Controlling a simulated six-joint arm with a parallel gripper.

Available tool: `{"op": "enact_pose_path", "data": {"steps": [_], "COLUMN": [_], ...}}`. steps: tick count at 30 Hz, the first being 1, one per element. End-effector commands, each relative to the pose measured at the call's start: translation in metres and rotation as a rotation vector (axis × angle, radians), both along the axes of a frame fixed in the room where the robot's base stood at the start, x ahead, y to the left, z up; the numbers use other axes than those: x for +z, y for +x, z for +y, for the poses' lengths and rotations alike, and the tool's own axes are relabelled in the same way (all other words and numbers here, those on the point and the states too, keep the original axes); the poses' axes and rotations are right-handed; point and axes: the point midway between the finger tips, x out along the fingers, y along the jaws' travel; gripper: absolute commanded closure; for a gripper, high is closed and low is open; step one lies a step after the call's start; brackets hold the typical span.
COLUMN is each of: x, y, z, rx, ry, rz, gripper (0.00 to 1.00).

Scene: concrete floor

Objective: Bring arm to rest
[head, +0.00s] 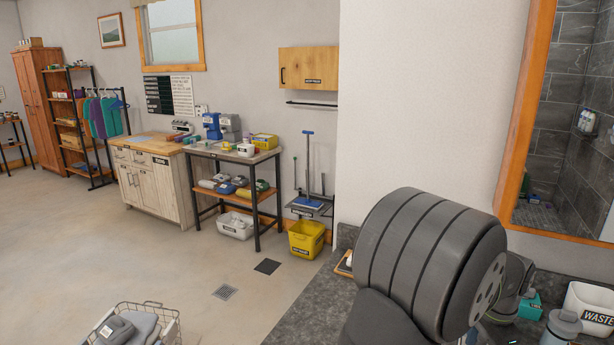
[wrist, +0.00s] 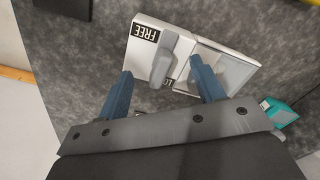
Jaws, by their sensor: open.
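My gripper (wrist: 162,74) shows in the wrist view with its two blue fingers spread apart and nothing held between them. Beyond the fingertips, a light tray (wrist: 140,48) with a black label reading FREE lies on a dark grey speckled counter (wrist: 80,55). A grey rounded object (wrist: 162,60) lies on the tray, in line with the gap between the fingers. I cannot tell how far the fingertips are above it. In the head view, my large dark arm link covers much of the counter (head: 315,305), and my gripper is not clearly visible there.
A white bin labelled WASTE (head: 590,308), a teal item (head: 529,306) and a grey bottle (head: 560,328) stand on the counter right of my arm. A mirror (head: 565,110) hangs above. A wire basket (head: 140,320) stands lower left. The floor beyond is mostly clear.

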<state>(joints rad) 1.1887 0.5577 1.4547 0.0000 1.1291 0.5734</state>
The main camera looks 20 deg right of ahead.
Motion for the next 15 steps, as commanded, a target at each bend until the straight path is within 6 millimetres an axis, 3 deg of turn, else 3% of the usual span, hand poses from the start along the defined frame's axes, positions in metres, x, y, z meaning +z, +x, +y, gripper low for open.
{"op": "enact_pose_path", "data": {"steps": [6,15], "x": [0.033,0.045], "y": [0.0,0.0], "z": [0.0,0.0], "rx": [-0.002,0.0], "ry": [-0.002,0.001], "rz": [-0.001,0.0], "gripper": [0.38,0.38]}}
